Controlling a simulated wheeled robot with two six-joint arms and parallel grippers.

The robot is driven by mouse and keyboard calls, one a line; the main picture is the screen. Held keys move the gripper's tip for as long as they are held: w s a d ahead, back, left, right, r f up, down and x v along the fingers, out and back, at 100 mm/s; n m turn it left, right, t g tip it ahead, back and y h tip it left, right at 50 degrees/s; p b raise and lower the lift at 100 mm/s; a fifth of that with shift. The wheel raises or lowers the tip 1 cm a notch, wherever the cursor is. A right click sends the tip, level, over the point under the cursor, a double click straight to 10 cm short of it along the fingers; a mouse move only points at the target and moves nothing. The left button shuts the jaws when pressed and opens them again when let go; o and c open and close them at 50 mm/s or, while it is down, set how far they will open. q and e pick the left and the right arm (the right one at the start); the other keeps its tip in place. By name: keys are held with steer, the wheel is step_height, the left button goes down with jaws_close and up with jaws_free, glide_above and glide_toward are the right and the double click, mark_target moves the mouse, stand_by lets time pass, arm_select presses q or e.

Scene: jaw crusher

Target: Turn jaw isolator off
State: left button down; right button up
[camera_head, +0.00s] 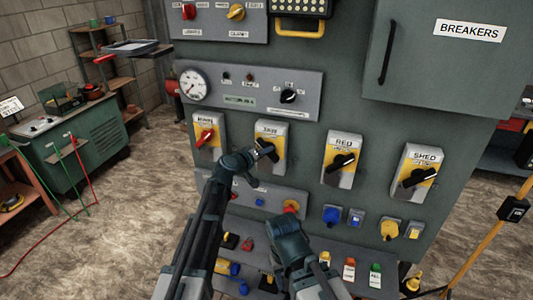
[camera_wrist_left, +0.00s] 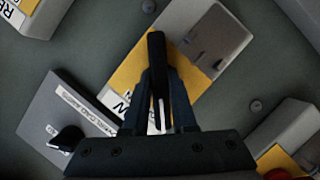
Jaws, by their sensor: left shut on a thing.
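The jaw isolator (camera_head: 271,133) is a grey and yellow box on the green panel, second from left in a row of similar switches. Its black handle (camera_head: 267,149) lies tilted in the head view, partly hidden by my left gripper (camera_head: 258,156). In the left wrist view the gripper (camera_wrist_left: 159,100) has its two fingers closed on either side of the black handle (camera_wrist_left: 156,50), over the yellow plate (camera_wrist_left: 131,72). My right gripper (camera_head: 288,232) is low in front of the panel, apart from the isolator; its fingertips are not clear.
The red-handled main isolator (camera_head: 205,137) is left of the jaw isolator. Isolators labelled RED (camera_head: 343,160) and SHED (camera_head: 418,175) are to the right. A gauge panel (camera_head: 250,91) sits above. Buttons and coloured locks and tags crowd the area below.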

arm_select(q)
steer(key=shift+s, duration=0.1)
stand_by(0.3)
steer(key=c, duration=0.7)
jaws_free()
steer(key=p+v, duration=0.3)
steer(key=v, duration=1)
steer(key=shift+s+a+r+p, duration=0.1)
steer(key=shift+s+a+p, duration=0.15)
steer(key=shift+p, duration=0.1)
